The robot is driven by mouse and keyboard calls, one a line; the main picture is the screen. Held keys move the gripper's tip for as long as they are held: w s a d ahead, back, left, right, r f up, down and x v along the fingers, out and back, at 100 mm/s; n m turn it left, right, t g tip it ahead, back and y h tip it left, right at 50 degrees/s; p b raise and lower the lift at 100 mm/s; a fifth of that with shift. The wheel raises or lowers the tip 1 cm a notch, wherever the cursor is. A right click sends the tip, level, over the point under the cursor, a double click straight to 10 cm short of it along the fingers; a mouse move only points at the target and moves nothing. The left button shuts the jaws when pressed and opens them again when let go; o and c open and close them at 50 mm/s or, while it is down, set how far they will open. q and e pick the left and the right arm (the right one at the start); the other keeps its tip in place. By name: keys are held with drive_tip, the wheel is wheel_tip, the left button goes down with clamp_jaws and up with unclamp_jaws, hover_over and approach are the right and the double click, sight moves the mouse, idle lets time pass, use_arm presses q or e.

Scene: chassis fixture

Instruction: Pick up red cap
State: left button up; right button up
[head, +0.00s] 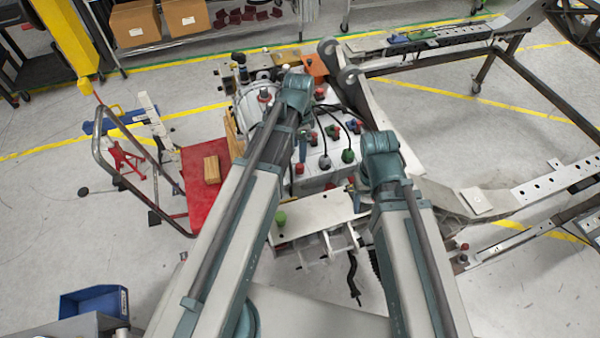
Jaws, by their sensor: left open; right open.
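Several red caps show on the white box (318,182) in the middle of the chassis fixture. My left gripper (303,148) hangs over the box's left part, close to the middle and front red caps. My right gripper (356,197) is low at the box's front right corner. Both are open and small in view, with no object seen in them. My arms hide parts of the box.
A green cap (348,155) and a grey cap (324,162) with black cables sit on the box. Another green cap (281,218) is on the front plate. A red cart (195,190) stands left. Metal chassis rails (520,195) extend right.

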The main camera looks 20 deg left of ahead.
use_arm(q)
drive_tip(key=b, duration=0.3)
hover_over(299, 165)
drive_tip(key=shift+s+f, duration=0.15)
drive_tip(key=shift+f, duration=2.05)
drive_tip(key=shift+f+b, duration=0.15)
drive_tip(key=shift+b, duration=0.15)
wheel_tip(299, 165, down, 5)
drive_tip(key=b, duration=0.5)
clamp_jaws()
